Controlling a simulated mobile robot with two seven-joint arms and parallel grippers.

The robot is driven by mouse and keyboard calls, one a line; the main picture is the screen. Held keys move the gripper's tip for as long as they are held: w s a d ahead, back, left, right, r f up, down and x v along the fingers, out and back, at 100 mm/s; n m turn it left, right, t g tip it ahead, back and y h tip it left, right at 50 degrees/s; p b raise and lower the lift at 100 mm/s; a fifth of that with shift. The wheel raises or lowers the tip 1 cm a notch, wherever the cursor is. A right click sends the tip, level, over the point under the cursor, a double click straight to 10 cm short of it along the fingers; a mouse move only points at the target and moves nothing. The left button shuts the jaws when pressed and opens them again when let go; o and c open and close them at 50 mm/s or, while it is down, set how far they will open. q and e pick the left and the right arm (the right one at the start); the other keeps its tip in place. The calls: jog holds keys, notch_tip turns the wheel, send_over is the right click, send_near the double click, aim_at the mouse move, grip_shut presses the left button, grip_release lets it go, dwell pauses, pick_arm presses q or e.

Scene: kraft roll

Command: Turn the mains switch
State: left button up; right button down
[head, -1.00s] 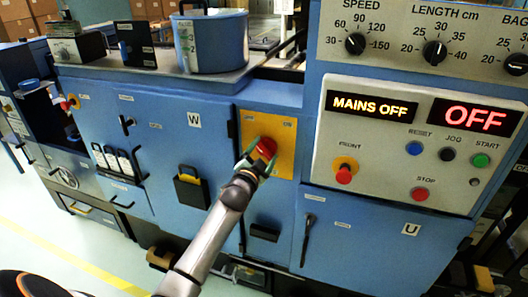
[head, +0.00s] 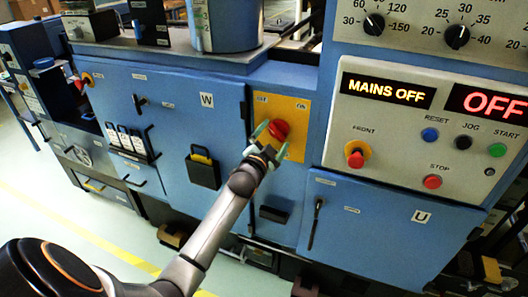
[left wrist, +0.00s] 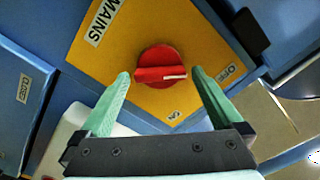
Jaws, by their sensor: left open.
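The mains switch (head: 278,129) is a red rotary knob on a yellow plate (head: 296,108) on the blue machine front. In the left wrist view the knob (left wrist: 161,68) has a raised grip bar with a white mark pointing right, and the plate carries a MAINS label. My left gripper (head: 265,140) is open in front of the plate. In the left wrist view its green fingertips (left wrist: 160,82) stand on the left and right of the knob, with gaps between them and it. The lit display (head: 387,90) reads MAINS OFF. My right gripper is not in view.
The control panel (head: 400,140) on the right has several buttons, including a red FRONT emergency knob (head: 356,152), and a display reading OFF (head: 495,104). A blue door with a black pocket (head: 203,170) is left of the switch. A black lever handle (head: 315,222) is below right.

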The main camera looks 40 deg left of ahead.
pick_arm(q)
jog(key=v, duration=1)
jog(key=shift+s+b, duration=0.3)
jog(key=shift+s, duration=0.05)
jog(key=s+d+f+g+h, duration=0.1)
jog(key=s+d+f, duration=0.15)
jog(key=f, duration=0.25)
jog(key=s+d+f+n+g+h, duration=0.1)
jog(key=s+d+f, duration=0.1)
jog(key=d+f, duration=0.15)
jog(key=s+d+f+g+h, duration=0.1)
jog(key=s+d+f, duration=0.1)
jog(key=f, duration=0.4)
jog(key=s+d+f+n+g+h, duration=0.1)
jog(key=s+d+f+g+h, duration=0.1)
jog(key=s+d+f, duration=0.3)
jog(key=s+d+f+n+g+h, duration=0.1)
jog(key=s+d+f, duration=0.5)
jog(key=s, duration=0.6)
notch_tip(320, 180, down, 2)
jog(key=shift+f+n+g+h, duration=0.15)
jog(key=shift+n+g+h, duration=0.35)
jog(key=shift+g, duration=0.5)
jog(key=shift+d, duration=0.1)
